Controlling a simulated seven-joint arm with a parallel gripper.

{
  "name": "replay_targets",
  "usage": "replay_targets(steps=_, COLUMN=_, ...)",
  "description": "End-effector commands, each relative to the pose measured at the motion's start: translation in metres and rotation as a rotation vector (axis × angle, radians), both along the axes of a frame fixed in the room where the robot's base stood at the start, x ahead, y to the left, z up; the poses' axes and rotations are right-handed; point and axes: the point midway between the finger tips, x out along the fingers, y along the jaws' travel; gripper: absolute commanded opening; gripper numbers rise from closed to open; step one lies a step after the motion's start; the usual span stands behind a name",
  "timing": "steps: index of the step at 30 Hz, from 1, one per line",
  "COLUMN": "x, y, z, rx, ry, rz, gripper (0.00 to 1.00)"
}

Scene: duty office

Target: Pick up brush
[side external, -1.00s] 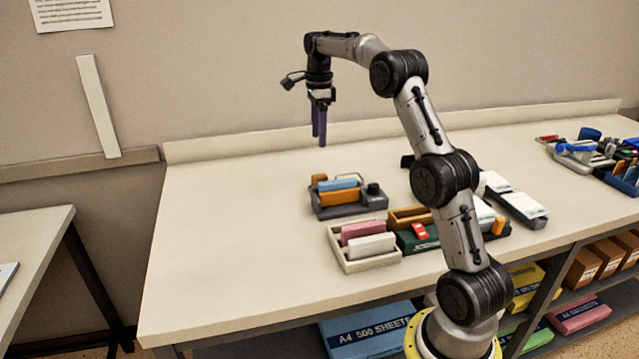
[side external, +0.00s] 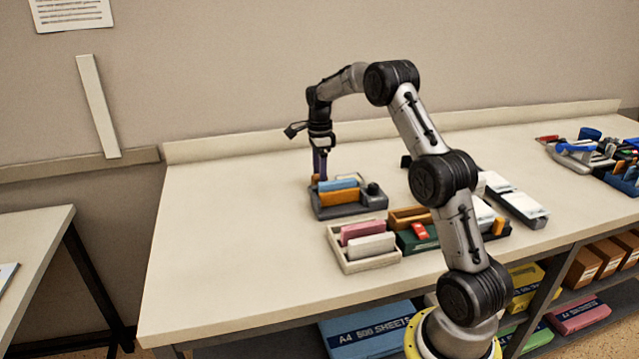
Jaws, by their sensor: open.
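My gripper (side external: 319,168) points down with its fingers low at the back left of a small grey tray (side external: 345,211). I see the gripper almost edge-on; it is open, and its fingertips are close to an orange piece at the tray's back left corner. The tray holds a blue block (side external: 338,184), a larger orange block (side external: 340,197) and a small dark knob-like item (side external: 373,188). I cannot tell for sure which item is the brush. The fingertips are partly lost against the tray's contents.
A cream tray (side external: 344,262) with pink and white blocks stands in front, beside a dark green holder with a wooden box. White-topped items lie to the right, partly behind my arm. More stationery crowds the far right. The table's left side is clear.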

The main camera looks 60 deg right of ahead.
Motion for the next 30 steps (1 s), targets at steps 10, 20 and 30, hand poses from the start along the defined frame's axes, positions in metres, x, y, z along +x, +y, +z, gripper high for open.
replay_targets(steps=10, x=-0.0001, y=0.0001, z=-0.0085, rx=-0.001, ry=-0.001, rz=0.0, gripper=0.68)
replay_targets(steps=20, x=0.0, y=0.0, z=-0.0081, rx=-0.001, ry=-0.001, rz=0.0, gripper=0.08)
replay_targets(steps=30, x=0.0001, y=-0.0001, z=-0.0078, rx=-0.001, ry=-0.001, rz=0.0, gripper=0.0)
